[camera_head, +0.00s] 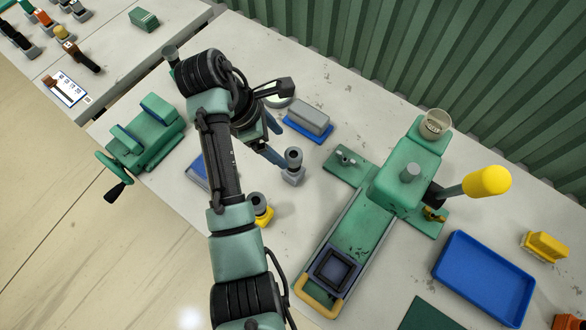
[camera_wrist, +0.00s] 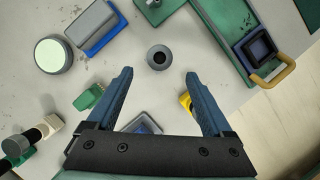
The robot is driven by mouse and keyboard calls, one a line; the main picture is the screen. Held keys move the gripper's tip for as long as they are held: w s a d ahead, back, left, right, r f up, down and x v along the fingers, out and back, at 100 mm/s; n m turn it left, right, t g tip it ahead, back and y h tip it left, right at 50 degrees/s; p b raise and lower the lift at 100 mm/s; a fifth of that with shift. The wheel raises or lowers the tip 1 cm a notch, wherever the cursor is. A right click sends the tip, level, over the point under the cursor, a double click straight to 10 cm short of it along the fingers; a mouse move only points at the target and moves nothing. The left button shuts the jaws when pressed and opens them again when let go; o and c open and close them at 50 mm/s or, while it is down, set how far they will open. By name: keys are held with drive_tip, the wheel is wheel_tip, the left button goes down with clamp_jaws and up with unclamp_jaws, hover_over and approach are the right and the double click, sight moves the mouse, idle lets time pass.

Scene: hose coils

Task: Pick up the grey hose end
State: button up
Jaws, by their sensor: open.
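The grey hose end (camera_head: 292,168) stands upright on the pale bench, a short fitting with a dark round opening on top. In the wrist view the grey hose end (camera_wrist: 158,58) shows from above, just beyond the fingertips and roughly centred between them. My gripper (camera_head: 277,142) has its blue fingers spread beside it in the head view. In the wrist view my gripper (camera_wrist: 160,74) is open, with nothing between the fingers. I cannot tell its exact height above the bench.
A yellow hose end (camera_head: 260,210) stands close by, partly behind my right finger in the wrist view. A grey block in a blue tray (camera_head: 300,134) lies behind. A green press (camera_head: 385,205) stands to the right, a green vice-like machine (camera_head: 145,135) to the left.

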sight(290, 154)
drive_tip(key=x, duration=0.4)
drive_tip(key=shift+d+f, duration=0.1)
drive_tip(key=shift+f, duration=0.2)
drive_tip(key=shift+a+p+x, duration=0.2)
drive_tip(key=shift+p+x, duration=0.4)
drive_tip(key=shift+x, duration=2.05)
drive_tip(key=shift+f, duration=0.1)
clamp_jaws()
